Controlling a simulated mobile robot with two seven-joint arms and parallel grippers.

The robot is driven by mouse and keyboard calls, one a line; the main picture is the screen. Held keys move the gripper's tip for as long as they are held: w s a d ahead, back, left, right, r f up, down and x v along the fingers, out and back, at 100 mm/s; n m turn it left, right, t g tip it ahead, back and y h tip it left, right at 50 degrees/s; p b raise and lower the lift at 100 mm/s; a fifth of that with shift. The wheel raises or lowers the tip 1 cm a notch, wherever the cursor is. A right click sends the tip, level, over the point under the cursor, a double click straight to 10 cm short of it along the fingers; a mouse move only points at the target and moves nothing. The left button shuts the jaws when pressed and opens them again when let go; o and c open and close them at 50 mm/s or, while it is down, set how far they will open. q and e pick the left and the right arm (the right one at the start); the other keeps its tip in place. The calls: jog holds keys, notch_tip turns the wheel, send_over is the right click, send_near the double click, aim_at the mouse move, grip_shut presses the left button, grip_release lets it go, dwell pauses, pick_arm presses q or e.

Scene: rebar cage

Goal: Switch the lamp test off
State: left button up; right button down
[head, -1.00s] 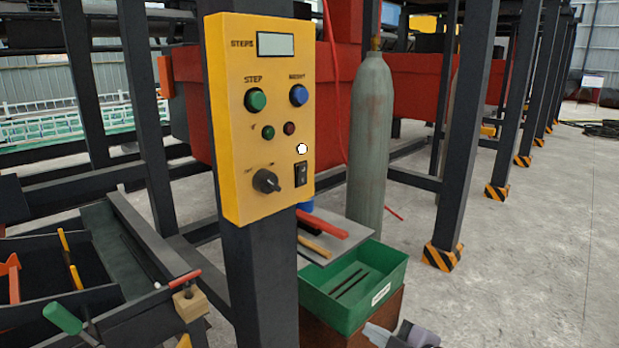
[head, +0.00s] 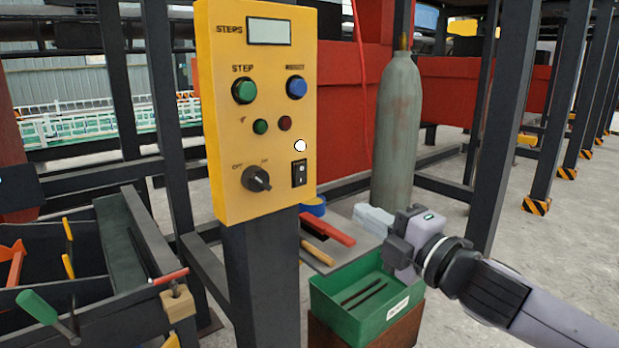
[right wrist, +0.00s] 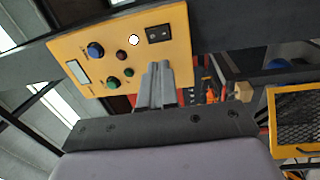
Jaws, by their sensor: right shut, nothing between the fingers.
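The yellow control panel (head: 208,120) is mounted on a dark post. A black rocker switch (head: 299,173) is low on its right side, below a bright white round spot (head: 300,146). A black rotary knob (head: 256,179) with faint OFF/ON-like marks is at lower left. Small green (head: 260,126) and red (head: 285,123) lamps look dark. My right gripper (head: 373,218) is shut and empty, right of and below the panel, apart from it. In the right wrist view its fingers (right wrist: 158,85) overlap the panel's edge; the rocker switch (right wrist: 158,33) shows, the knob seems hidden. My left gripper is out of view.
A green bin (head: 335,307) stands below my right gripper, beside a grey board with red-handled tools (head: 327,227). A grey gas cylinder (head: 397,130) stands behind. A dark tool tray (head: 128,240) is at left. Space directly before the panel looks clear.

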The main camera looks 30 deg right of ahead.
jog(key=shift+a+r+n, duration=0.2)
jog(key=shift+r+n, duration=0.2)
jog(key=shift+r, duration=0.25)
jog(key=shift+w, duration=0.15)
jog(key=p, duration=0.1)
send_near(301, 168)
jog(key=w+p, duration=0.1)
jog(key=w, duration=0.1)
jog(key=w+p, duration=0.1)
jog(key=w, duration=0.1)
jog(key=shift+w+a+r, duration=0.2)
jog(key=shift+w+r, duration=0.05)
jog(key=shift+w, duration=0.05)
jog(key=shift+w+a, duration=0.1)
jog(key=shift+w, duration=1)
jog(key=shift+w+r+p, duration=0.1)
jog(key=shift+r+p, duration=0.05)
jog(key=shift+p, duration=0.25)
